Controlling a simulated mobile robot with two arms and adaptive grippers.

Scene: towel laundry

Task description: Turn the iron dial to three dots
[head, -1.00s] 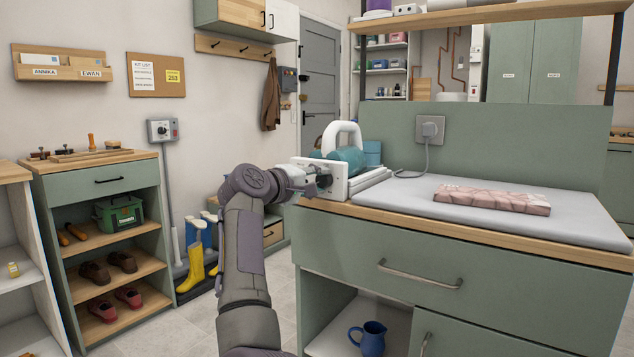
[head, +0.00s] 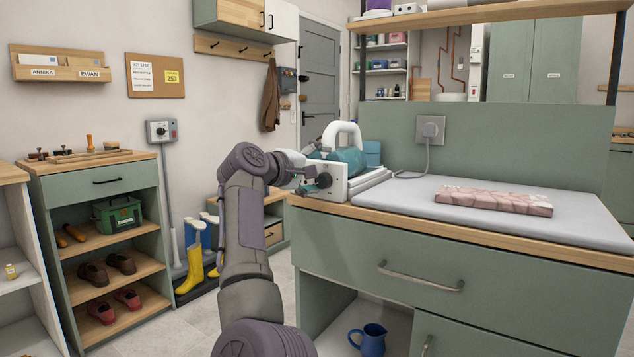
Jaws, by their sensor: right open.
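The teal iron (head: 350,156) with its white handle rests on a stand at the left end of the counter. A white panel (head: 340,176) faces me at the front of the stand, with a dark round dial (head: 324,180) on it. The dial's markings are too small to read. My right gripper (head: 310,186) is open just left of the dial, close to the panel; I cannot tell whether it touches. My left gripper is not in view.
A folded pink patterned towel (head: 494,200) lies on the grey ironing pad (head: 560,222). A cord runs to the wall socket (head: 430,128).

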